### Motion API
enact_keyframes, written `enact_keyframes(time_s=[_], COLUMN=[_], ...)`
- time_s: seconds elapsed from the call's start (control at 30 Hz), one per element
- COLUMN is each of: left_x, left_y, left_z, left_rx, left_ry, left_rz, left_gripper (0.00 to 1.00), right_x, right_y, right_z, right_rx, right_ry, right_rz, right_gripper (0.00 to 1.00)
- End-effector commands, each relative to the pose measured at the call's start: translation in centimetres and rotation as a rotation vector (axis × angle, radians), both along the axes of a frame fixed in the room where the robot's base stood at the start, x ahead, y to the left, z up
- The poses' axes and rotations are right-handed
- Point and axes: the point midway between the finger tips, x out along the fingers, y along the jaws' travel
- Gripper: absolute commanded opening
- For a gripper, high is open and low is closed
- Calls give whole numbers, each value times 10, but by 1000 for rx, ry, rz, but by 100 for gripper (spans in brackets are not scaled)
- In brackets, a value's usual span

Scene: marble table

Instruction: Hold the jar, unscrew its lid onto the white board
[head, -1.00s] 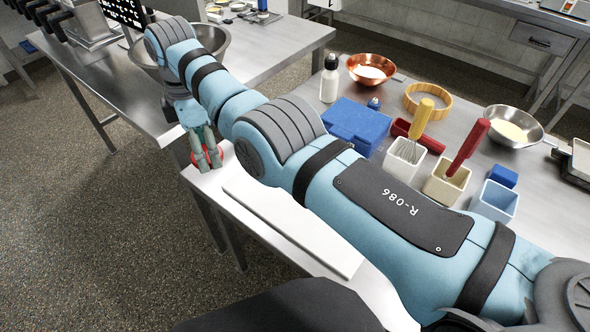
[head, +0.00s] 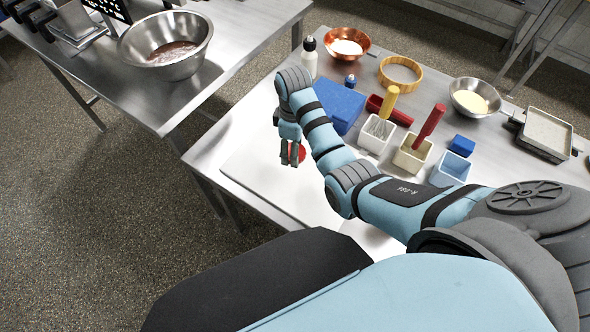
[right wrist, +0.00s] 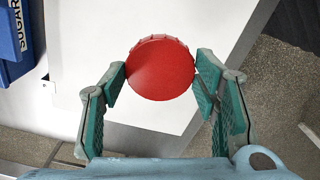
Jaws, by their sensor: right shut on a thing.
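My right gripper (head: 293,154) is shut on the red lid (head: 300,152), over the white board (head: 250,160). In the right wrist view the round, ridged red lid (right wrist: 160,68) sits between the two green-padded fingertips (right wrist: 160,80), seen from its top. The white board (right wrist: 150,20) shows beneath and around it. I cannot tell how high the lid is above the board. No jar body shows; anything under the lid is hidden. My left gripper is not in view.
A blue box (head: 340,103) stands just right of the right gripper. Beyond it are a white bottle (head: 309,60), a copper bowl (head: 345,45), a wooden ring (head: 400,73) and utensil holders (head: 411,155). A steel bowl (head: 165,45) is on the left table.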

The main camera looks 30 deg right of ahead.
Motion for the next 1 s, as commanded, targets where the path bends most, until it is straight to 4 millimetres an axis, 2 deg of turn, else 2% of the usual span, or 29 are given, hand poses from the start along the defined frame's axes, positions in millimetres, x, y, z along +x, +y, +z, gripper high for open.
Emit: enact_keyframes(time_s=[0.03,0.1,0.27,0.4,0.47,0.8,0.83,0.93,1.0], left_x=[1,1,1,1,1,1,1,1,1], left_y=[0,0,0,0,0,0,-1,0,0], left_z=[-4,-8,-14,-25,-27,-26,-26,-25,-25], left_rx=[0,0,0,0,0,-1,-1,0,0], left_ry=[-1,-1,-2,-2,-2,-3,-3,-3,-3], left_rz=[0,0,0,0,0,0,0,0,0], left_gripper=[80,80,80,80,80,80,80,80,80], right_x=[0,0,1,1,1,1,1,1,1], right_y=[0,0,0,0,0,0,0,0,0], right_z=[-16,-34,-58,-86,-92,-93,-93,-93,-93], right_rx=[0,0,-1,0,0,0,0,0,0], right_ry=[1,0,-2,-1,-3,-4,-4,-4,-4], right_rz=[0,0,1,1,1,1,1,1,1], right_gripper=[22,22,22,22,22,22,58,74,75])
